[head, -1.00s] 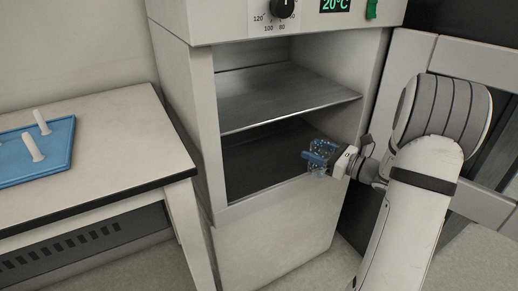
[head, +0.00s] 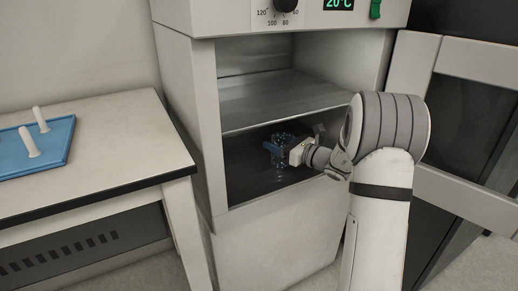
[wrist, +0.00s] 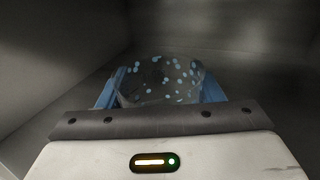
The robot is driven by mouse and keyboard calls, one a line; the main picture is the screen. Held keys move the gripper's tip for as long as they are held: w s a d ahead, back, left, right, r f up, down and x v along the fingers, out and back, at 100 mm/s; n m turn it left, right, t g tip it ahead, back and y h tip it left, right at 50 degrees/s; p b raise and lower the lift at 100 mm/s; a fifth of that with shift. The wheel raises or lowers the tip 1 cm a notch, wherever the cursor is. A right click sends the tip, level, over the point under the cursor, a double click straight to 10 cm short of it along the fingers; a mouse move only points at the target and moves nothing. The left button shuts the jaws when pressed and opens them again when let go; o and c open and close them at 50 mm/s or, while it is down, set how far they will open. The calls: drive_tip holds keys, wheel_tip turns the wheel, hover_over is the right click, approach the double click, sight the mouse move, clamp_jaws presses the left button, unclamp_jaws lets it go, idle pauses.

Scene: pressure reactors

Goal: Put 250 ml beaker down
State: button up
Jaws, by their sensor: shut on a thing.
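The 250 ml beaker (head: 283,151) is a clear vessel with pale blue specks, inside the lower compartment of the oven cabinet (head: 270,228). My gripper (head: 278,150) is shut on it, and the beaker looks upright. In the wrist view the beaker (wrist: 163,80) sits between the two blue fingers of my gripper (wrist: 160,92). The compartment floor (head: 245,185) lies beneath it. I cannot tell whether the beaker's base touches that floor.
A metal shelf (head: 285,98) spans the cabinet above my gripper. The cabinet's door (head: 470,130) stands open at the right. A bench (head: 100,150) at the left holds a blue tray (head: 50,155) with white pegs. The compartment floor around the beaker looks clear.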

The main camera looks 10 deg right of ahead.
drive_tip(key=shift+f, duration=0.2)
drive_tip(key=o, duration=1.1)
drive_tip(key=shift+r, duration=0.1)
